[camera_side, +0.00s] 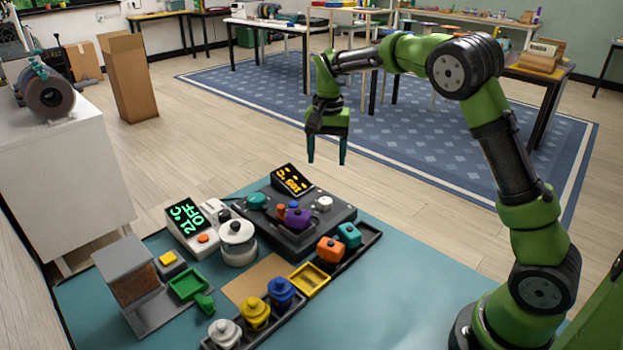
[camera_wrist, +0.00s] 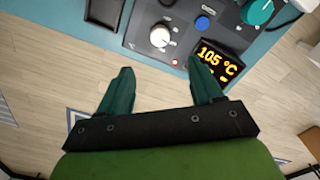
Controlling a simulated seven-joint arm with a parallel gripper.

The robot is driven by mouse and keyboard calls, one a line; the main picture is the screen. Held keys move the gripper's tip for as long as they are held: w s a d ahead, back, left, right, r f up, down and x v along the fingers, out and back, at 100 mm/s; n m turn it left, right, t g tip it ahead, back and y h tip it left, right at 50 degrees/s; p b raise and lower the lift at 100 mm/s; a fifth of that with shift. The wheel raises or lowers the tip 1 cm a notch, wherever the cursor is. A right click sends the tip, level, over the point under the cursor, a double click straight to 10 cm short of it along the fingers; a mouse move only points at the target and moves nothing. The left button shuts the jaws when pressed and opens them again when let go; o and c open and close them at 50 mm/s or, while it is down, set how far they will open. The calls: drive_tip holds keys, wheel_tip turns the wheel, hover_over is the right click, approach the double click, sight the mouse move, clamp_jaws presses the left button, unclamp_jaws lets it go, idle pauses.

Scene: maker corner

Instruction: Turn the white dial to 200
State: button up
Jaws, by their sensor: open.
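The white dial (camera_side: 324,202) is a small round knob on the dark grey console (camera_side: 290,238). It also shows in the wrist view (camera_wrist: 160,37), with marks around it too small to read. The console's display (camera_side: 292,180) reads 105 °C in amber, clearer in the wrist view (camera_wrist: 217,62). My gripper (camera_side: 327,161) is open and empty, pointing down, well above the console and apart from the dial. In the wrist view its two teal fingers (camera_wrist: 160,68) stand wide apart just below the dial in the picture.
A teal knob (camera_side: 257,201), a blue button (camera_wrist: 202,23) and a purple piece (camera_side: 297,217) sit on the same console. A white device (camera_side: 187,219) showing 21 °C OFF stands left. The mat's right side is bare.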

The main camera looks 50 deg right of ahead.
drive_tip(key=shift+r, duration=2.2)
drive_tip(key=s+a+r+n+t+y, duration=0.1)
drive_tip(key=s+a+n+t, duration=0.2)
drive_tip(key=s, duration=0.9)
drive_tip(key=s+a+r+n+t+y, duration=0.1)
drive_tip(key=s+a+r+n+t, duration=0.1)
drive_tip(key=s+a+n+t, duration=0.2)
drive_tip(key=s+a, duration=0.3)
drive_tip(key=s, duration=0.5)
drive_tip(key=shift+s+a+r, duration=0.2)
drive_tip(key=shift+a+r, duration=0.05)
drive_tip(key=shift+a, duration=0.15)
